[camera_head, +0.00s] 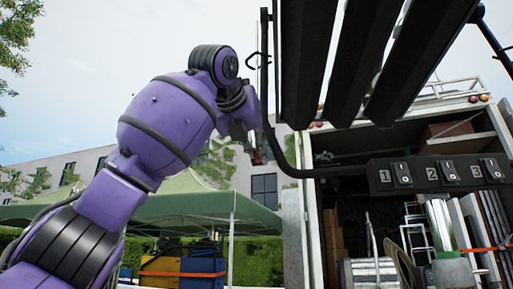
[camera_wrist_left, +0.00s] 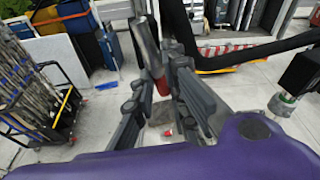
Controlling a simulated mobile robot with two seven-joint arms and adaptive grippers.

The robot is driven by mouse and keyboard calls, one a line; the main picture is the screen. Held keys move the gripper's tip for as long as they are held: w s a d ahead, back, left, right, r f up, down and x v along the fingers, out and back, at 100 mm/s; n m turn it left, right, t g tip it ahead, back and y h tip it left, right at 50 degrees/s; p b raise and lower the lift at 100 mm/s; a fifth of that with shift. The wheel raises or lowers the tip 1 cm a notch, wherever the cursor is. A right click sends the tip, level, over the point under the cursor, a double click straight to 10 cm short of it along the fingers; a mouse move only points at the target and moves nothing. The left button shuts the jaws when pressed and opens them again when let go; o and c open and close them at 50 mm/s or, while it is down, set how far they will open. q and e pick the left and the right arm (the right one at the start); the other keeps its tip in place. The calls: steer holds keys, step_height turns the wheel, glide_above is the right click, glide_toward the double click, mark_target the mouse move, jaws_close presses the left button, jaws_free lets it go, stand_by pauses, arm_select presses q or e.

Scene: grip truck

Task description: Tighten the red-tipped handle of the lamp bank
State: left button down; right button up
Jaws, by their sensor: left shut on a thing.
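The lamp bank (camera_head: 355,55) shows as long dark slats at the top of the head view. A black bent tube (camera_head: 290,168) runs down beside it to a black box (camera_head: 440,174) with numbered switches. My left gripper (camera_head: 258,150) is up beside the tube, seen small and partly hidden by its own wrist. In the left wrist view a grey metal handle (camera_wrist_left: 147,48) with a red tip (camera_wrist_left: 162,86) reaches down between the fingers of my left gripper (camera_wrist_left: 165,100). The fingers are shut on the handle near its red end. My right gripper is in neither view.
An open truck (camera_head: 300,235) with shelves and gear stands behind on the right. A green canopy (camera_head: 195,205) is at the back left. In the left wrist view a loaded cart (camera_wrist_left: 50,110) stands at left, and pale paving (camera_wrist_left: 245,85) lies below.

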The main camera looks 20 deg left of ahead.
arm_select(q)
steer(key=shift+w+f, duration=0.15)
steer(key=shift+f, duration=0.05)
steer(key=c, duration=1.7)
jaws_free()
steer(key=shift+a+r, duration=0.1)
steer(key=shift+c, duration=0.2)
steer(key=shift+r, duration=0.1)
steer(key=shift+s+r, duration=0.1)
steer(key=shift+s, duration=0.35)
steer(key=v, duration=1.1)
